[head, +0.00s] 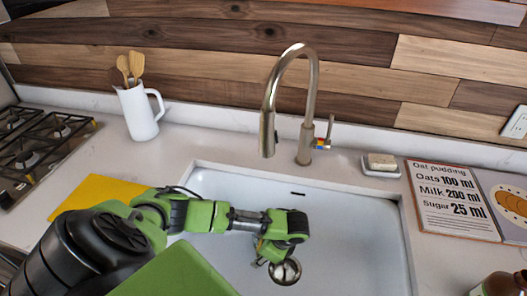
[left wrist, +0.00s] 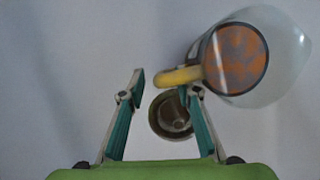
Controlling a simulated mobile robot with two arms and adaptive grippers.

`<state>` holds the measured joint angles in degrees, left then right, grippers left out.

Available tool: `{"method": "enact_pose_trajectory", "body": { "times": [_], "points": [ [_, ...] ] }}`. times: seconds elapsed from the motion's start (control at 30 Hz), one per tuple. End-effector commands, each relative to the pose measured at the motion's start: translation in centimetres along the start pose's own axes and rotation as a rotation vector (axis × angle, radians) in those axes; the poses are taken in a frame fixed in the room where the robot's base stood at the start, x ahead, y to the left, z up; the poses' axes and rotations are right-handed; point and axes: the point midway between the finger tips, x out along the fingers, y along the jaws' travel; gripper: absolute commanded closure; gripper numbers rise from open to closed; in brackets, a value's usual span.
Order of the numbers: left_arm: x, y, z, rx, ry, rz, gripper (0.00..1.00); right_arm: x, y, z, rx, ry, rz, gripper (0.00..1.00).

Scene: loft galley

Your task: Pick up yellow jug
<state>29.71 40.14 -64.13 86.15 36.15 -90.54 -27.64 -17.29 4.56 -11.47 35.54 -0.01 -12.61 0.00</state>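The jug (left wrist: 285,65) shows in the left wrist view at upper right, with a pale see-through body, a yellow handle (left wrist: 180,76) and an orange and grey round area inside. I cannot make it out in the head view, where my arm covers part of the sink. My left gripper (head: 272,250) points down into the sink. In the left wrist view its two fingers (left wrist: 163,87) are apart, with the handle's end reaching across the gap near the right fingertip. Whether they touch is unclear. My right gripper is not in view.
The white sink (head: 350,225) has a drain (head: 285,271) below my gripper. A tall faucet (head: 308,100) stands behind it. A white pitcher with wooden spoons (head: 138,112), a yellow board (head: 95,195), a soap dish (head: 381,165) and a recipe board (head: 450,200) sit around it.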

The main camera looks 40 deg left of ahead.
Motion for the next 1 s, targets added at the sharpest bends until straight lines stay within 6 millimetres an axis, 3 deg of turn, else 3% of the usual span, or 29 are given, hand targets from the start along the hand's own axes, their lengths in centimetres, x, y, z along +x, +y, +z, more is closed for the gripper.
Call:
{"method": "enact_pose_trajectory", "body": {
  "times": [0.33,0.43,0.47,1.0],
  "points": [
    [1.02,0.01,-0.07,0.000,0.001,-0.001,0.70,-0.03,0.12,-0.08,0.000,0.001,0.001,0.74],
    [1.01,0.01,-0.07,0.000,0.001,0.000,0.96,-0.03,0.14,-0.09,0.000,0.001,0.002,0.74],
    [1.01,0.02,-0.07,0.000,0.001,0.000,1.00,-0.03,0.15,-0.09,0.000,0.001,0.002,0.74],
    [0.70,-0.12,0.06,-0.001,0.001,-0.002,1.00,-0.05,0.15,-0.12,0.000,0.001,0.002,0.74]
  ]
}}
